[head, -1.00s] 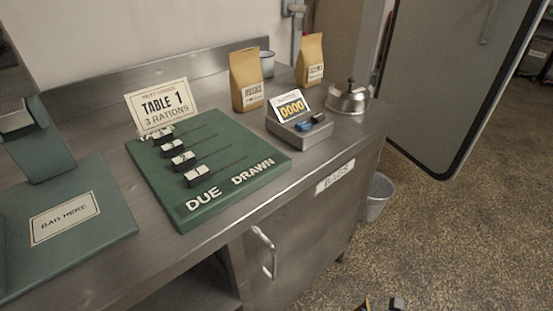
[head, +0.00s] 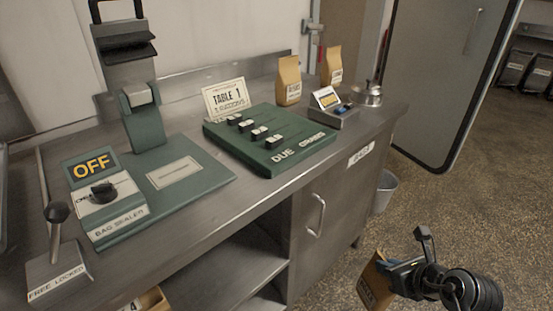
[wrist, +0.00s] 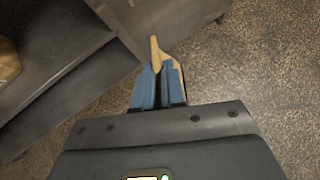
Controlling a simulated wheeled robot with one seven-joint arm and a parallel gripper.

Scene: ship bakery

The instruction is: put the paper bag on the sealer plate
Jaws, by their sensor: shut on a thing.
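My gripper (head: 392,268) is at the lower right of the head view, over the floor in front of the counter. It is shut on a brown paper bag (head: 373,287), which hangs tilted from the fingers. In the wrist view the fingers (wrist: 157,75) pinch the bag (wrist: 178,72). The sealer plate (head: 205,178) is a flat green plate with a pale label on the counter at left. It is bare. The bag sealer's panel (head: 104,192) beside it shows OFF above a dark knob.
Two paper bags (head: 289,82) (head: 332,66), a counter box (head: 335,113) and a kettle (head: 370,95) stand beyond. A FREE/LOCKED lever (head: 56,232) is at front left. Open shelves lie below.

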